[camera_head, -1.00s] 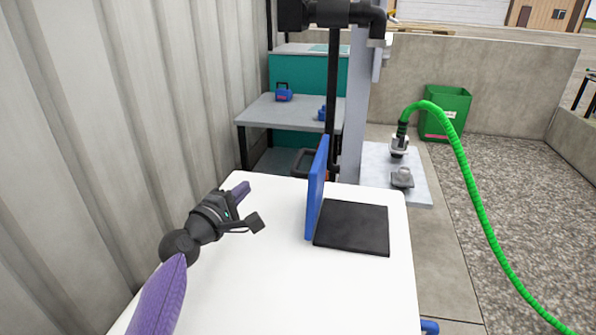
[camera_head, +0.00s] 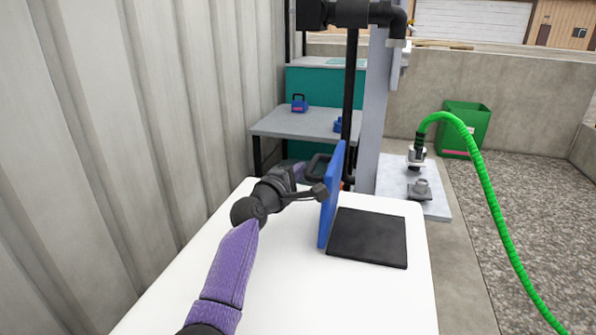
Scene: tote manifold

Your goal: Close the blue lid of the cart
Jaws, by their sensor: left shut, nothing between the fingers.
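The blue lid (camera_head: 331,199) stands upright on the white cart top (camera_head: 290,290), along the left edge of a black square opening or panel (camera_head: 368,237). My left gripper (camera_head: 310,184) is at the left side of the lid, near its upper half. It is shut and empty. A dark part at its wrist overlaps the lid's left edge in the picture; I cannot tell whether it touches. My right gripper is not in view.
A corrugated wall (camera_head: 110,130) runs close along the left. A grey table (camera_head: 300,122) with small blue items and a dark post (camera_head: 350,100) stand behind the cart. A green hose (camera_head: 487,190) and a green bin (camera_head: 466,125) are at the right.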

